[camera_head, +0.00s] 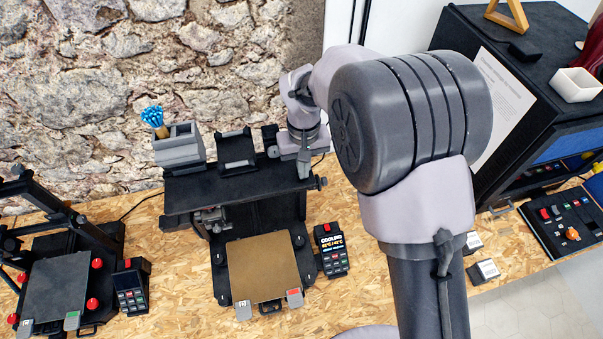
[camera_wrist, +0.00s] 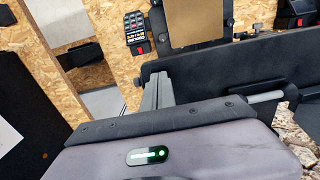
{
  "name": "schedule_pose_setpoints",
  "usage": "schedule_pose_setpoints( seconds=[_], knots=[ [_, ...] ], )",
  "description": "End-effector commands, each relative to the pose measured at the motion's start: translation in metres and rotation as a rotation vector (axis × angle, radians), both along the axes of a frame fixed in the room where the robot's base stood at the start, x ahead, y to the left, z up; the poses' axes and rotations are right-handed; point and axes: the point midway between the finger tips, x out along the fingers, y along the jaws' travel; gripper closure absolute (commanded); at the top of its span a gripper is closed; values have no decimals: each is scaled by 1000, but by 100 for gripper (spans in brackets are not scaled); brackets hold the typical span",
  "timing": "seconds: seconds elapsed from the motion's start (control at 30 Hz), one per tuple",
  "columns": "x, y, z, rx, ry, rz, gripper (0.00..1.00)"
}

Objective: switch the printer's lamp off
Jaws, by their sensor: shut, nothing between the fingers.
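The middle printer (camera_head: 240,186) is a black frame with a wide top beam and a tan build plate (camera_head: 262,268). Its control panel (camera_head: 330,250) on the right has a lit screen that appears to read "COOLING", above several buttons. In the wrist view the panel (camera_wrist: 137,36) is at the top, with the plate (camera_wrist: 195,20) beside it. My gripper (camera_head: 304,168) is shut and empty at the right end of the top beam; I cannot tell whether it touches. In the wrist view its fingers (camera_wrist: 158,91) overlap the beam (camera_wrist: 225,68). I cannot make out the lamp or whether it is lit.
A grey holder (camera_head: 180,147) with blue-tipped items stands on the beam's left. Another printer (camera_head: 55,285) stands at left. A black cabinet (camera_head: 530,75) and a button board (camera_head: 562,223) are at right. A stone wall (camera_head: 100,110) is behind; some wooden bench (camera_head: 385,300) is bare.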

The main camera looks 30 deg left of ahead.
Motion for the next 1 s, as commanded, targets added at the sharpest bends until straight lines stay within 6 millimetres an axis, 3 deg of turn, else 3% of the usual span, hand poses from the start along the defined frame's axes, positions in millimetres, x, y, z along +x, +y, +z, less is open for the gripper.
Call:
schedule_pose_setpoints(
  seconds=[0.4,1.0],
  knots=[
    [0,0,0,0,0,0,100],
    [0,0,66,0,0,0,100]
  ],
)
